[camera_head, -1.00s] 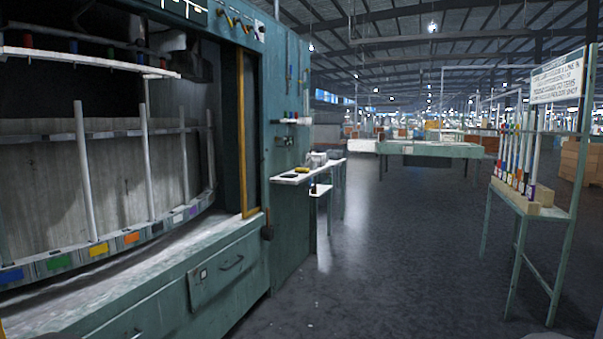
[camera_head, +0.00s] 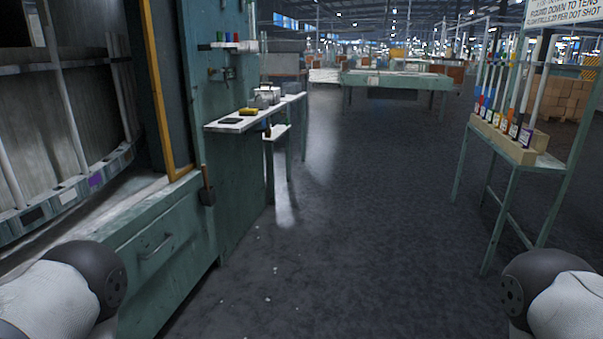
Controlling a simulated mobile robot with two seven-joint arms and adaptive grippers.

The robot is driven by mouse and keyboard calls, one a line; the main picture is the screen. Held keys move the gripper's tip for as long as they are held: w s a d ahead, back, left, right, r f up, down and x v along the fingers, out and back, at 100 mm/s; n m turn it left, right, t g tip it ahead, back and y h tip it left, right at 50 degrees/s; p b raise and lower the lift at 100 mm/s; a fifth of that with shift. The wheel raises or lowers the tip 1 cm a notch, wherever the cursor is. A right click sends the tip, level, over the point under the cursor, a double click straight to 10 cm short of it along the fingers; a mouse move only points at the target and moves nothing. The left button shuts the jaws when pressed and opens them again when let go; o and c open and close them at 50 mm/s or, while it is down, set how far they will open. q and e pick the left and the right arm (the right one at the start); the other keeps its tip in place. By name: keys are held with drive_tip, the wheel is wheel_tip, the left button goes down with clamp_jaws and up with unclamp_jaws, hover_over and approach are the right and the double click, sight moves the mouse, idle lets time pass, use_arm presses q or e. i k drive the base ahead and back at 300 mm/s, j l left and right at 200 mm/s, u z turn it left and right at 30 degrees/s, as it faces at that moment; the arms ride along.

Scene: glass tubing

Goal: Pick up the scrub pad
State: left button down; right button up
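A white side shelf (camera_head: 216,127) juts out from the green cabinet wall, left of centre in the head view. A small yellow block (camera_head: 248,111) lies on it, and a dark flat piece (camera_head: 230,121) lies in front of the block. Either could be the scrub pad; they are too small to tell. Only parts of my two arms show, in the lower left and lower right corners. Both grippers are out of view.
A grey metal container (camera_head: 267,94) stands farther back on the shelf. The green cabinet (camera_head: 160,240) fills the left side. A green stand with several tubes in a wooden block (camera_head: 505,140) stands at right. The dark floor (camera_head: 350,220) between is clear.

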sight(249, 112)
drive_tip(key=i, duration=1.2)
drive_tip(key=i+l+u, duration=0.1)
drive_tip(key=i, duration=1.15)
